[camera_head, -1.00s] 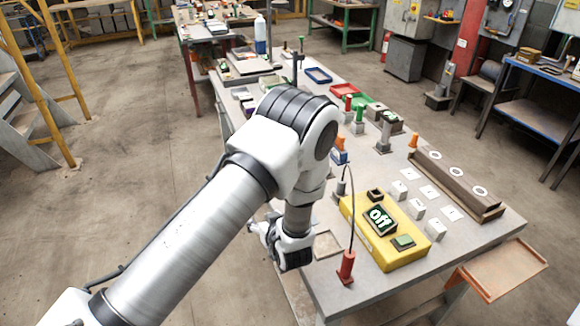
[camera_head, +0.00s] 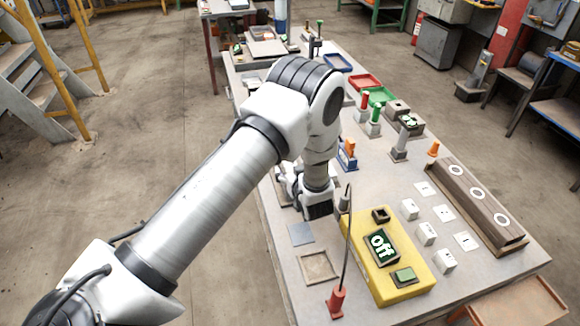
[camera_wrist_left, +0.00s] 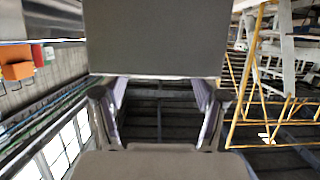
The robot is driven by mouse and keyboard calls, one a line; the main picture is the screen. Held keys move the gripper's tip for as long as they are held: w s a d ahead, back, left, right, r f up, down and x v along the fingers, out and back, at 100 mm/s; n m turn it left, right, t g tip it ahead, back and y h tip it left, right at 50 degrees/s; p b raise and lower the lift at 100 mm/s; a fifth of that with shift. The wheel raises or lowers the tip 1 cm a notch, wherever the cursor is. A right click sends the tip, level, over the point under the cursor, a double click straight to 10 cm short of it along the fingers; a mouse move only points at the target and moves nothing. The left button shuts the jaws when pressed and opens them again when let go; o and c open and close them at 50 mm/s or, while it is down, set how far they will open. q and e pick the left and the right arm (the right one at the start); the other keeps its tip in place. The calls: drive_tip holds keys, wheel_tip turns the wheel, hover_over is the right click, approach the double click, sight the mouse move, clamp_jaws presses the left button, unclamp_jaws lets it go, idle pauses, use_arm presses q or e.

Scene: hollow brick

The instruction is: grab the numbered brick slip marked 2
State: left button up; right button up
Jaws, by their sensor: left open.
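A long brown hollow brick (camera_head: 472,206) with three white round marks lies at the right of the table in the head view. Beside it are several small white pieces: flat cards (camera_head: 443,213) and upright blocks (camera_head: 426,234). Their markings are too small to read, so I cannot tell which is marked 2. My left gripper (camera_head: 284,181) is over the table's left side, well left of these pieces and partly hidden by my arm. In the left wrist view its fingers (camera_wrist_left: 158,108) stand apart with nothing visibly held. My right gripper is not in view.
A yellow box (camera_head: 408,287) with an "off" display stands between my left gripper and the white pieces. A thin rod rises from a red base (camera_head: 336,302) near the front. Coloured trays (camera_head: 365,82) and upright pegs stand farther back.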

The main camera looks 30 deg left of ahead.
sight(291, 168)
use_arm(q)
drive_tip(key=x, duration=0.3)
drive_tip(key=shift+w+d+f, duration=0.1)
drive_tip(key=shift+w+f, duration=0.1)
drive_tip(key=shift+w, duration=0.1)
drive_tip(key=shift+s+r, duration=0.1)
drive_tip(key=shift+s, duration=0.05)
drive_tip(key=shift+s+r, duration=0.1)
drive_tip(key=c, duration=0.3)
drive_tip(key=shift+d, duration=0.1)
clamp_jaws()
